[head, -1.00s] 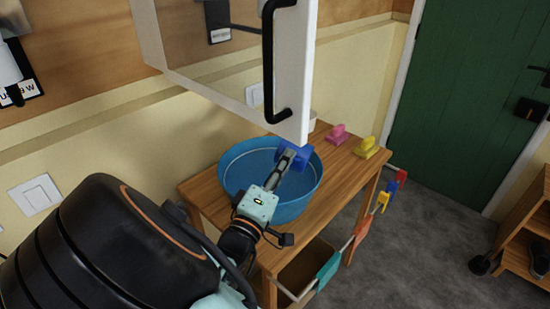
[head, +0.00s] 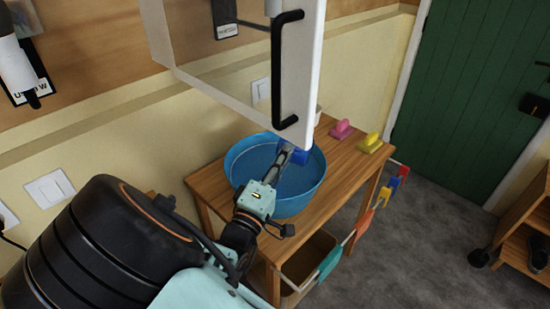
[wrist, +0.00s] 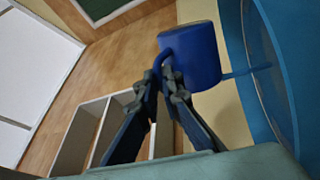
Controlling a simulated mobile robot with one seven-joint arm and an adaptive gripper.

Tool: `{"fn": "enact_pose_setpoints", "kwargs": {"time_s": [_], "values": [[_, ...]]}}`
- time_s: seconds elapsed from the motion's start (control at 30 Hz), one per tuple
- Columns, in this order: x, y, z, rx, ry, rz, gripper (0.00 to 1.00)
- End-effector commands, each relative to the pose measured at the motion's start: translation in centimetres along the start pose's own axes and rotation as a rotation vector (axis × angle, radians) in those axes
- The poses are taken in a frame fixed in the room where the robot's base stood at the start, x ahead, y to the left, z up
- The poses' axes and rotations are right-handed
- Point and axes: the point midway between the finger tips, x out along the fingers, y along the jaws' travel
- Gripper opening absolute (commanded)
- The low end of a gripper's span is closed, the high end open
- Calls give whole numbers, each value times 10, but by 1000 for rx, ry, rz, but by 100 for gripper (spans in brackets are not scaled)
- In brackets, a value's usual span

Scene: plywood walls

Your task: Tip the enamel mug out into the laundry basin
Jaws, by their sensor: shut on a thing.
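The blue enamel mug (head: 299,157) is over the far part of the blue laundry basin (head: 308,190), partly hidden by my gripper and the cabinet door. In the wrist view the mug (wrist: 192,54) is beside the basin (wrist: 287,115), which fills the right edge. My gripper (head: 287,150) reaches over the basin; in the wrist view its fingertips (wrist: 167,76) are shut on the mug's handle. A thin blue band (wrist: 246,71) runs from the mug's mouth to the basin and looks like pouring liquid. The mug's inside is hidden.
A white cabinet door (head: 307,70) with a black handle (head: 279,70) hangs close above the basin. The wooden table (head: 335,165) also bears a pink brush-like item (head: 342,130) and a yellow one (head: 371,143). Coloured cloths hang on the front rail (head: 342,250).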

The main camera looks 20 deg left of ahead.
Motion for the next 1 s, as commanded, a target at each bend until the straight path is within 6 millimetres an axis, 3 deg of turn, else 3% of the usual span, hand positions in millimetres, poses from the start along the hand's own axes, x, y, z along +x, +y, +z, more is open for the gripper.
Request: {"fn": "enact_pose_setpoints", "kwargs": {"time_s": [0.53,0.7,0.87,1.0], "values": [[1,2,-3,-53,11,9,0],[-2,-9,6,63,-3,13,0],[-2,-4,20,162,-12,16,0],[0,3,20,171,-14,12,0]]}}
